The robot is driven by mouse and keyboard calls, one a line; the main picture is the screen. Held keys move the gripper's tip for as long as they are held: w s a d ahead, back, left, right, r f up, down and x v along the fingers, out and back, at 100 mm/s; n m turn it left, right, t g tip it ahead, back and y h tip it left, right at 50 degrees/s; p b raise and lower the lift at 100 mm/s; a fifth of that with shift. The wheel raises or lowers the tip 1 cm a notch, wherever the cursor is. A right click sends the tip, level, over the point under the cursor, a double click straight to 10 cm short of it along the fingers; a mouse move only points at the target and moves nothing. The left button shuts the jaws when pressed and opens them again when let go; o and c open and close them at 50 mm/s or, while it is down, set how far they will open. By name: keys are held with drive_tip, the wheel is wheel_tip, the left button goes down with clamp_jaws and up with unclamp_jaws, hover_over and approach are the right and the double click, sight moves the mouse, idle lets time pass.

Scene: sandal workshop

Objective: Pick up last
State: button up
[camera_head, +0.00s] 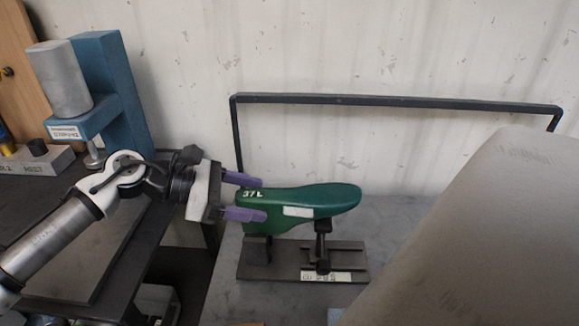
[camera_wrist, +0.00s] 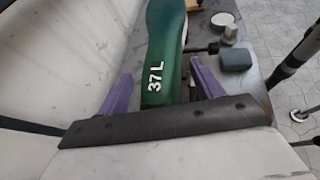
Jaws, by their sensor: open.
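The last (camera_head: 325,201) is a green foot-shaped form marked "37 L" with a white label on its side. It rests on a dark metal stand (camera_head: 262,268) on the grey table, toe pointing right. In the wrist view the last (camera_wrist: 167,50) runs up from between the fingers, with its "37 L" end nearest. My gripper (camera_head: 243,197) is open at the left, marked end of the last. Its purple fingers (camera_wrist: 163,84) lie one on each side of that end, with a gap visible at least on the left. I cannot tell whether either finger touches it.
A dark rail (camera_head: 400,99) runs along the back of the table. A large grey shape (camera_head: 490,240) fills the right foreground. At left, a blue press-like machine (camera_head: 105,85) with a grey cylinder (camera_head: 60,80) stands on a dark bench (camera_head: 95,225). A gap separates bench and table.

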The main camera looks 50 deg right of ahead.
drive_tip(key=c, duration=1.1)
drive_tip(key=shift+r, duration=0.1)
drive_tip(key=shift+c, duration=0.6)
